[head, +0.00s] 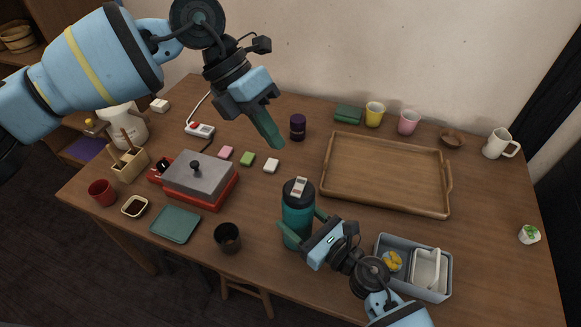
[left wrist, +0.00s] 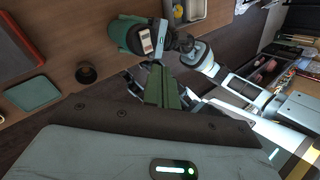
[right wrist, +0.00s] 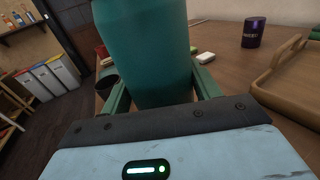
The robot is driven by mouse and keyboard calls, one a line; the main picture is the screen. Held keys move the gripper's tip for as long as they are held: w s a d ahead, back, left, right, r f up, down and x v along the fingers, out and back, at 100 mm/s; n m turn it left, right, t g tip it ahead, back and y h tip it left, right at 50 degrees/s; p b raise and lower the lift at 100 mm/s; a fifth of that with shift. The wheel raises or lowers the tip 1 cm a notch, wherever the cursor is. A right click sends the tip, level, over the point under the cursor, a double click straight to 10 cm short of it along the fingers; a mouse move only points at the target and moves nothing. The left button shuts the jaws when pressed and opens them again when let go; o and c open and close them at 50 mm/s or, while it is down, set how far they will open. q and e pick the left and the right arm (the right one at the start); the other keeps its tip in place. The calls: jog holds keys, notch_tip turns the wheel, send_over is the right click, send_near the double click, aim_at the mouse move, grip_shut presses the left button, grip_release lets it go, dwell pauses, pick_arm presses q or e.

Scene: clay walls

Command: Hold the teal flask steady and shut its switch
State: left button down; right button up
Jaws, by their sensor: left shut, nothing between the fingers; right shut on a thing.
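The teal flask (head: 297,215) stands upright near the front middle of the table, with a dark lid and a light switch (head: 298,187) on top. The switch's position is too small to tell. My right gripper (head: 302,237) is shut around the flask's body from the front right; the flask fills the space between its fingers in the right wrist view (right wrist: 150,50). My left gripper (head: 276,138) is shut and empty, in the air above and behind the flask, fingers pointing down. The flask's lid shows beyond its fingers in the left wrist view (left wrist: 135,38).
A wooden tray (head: 384,207) lies right of the flask, and a grey bin (head: 440,288) stands at the front right. A black cup (head: 228,238) and a red-based grill (head: 200,180) are to the left. A dark purple jar (head: 298,126) stands behind the flask.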

pick_arm(q)
jog(key=a+n+h, duration=0.1)
jog(key=n, duration=0.6)
jog(key=a+r+n+h, duration=0.1)
jog(key=n, duration=0.7)
jog(key=w+a+n, duration=0.1)
jog(key=a+n, duration=0.1)
jog(key=n, duration=0.5)
jog(key=shift+w+r+n+t+h, duration=0.1)
jog(key=shift+r+n+t+h, duration=0.2)
jog(key=shift+r+h, duration=0.1)
send_over(305, 182)
jog(key=a, duration=0.3)
notch_tip(305, 182, down, 7)
notch_tip(305, 182, down, 2)
jog(key=shift+w+d+f, duration=0.1)
jog(key=shift+d+f, duration=0.05)
jog(key=shift+f, duration=0.05)
jog(key=shift+w+f, duration=0.15)
jog(key=shift+f, duration=0.75)
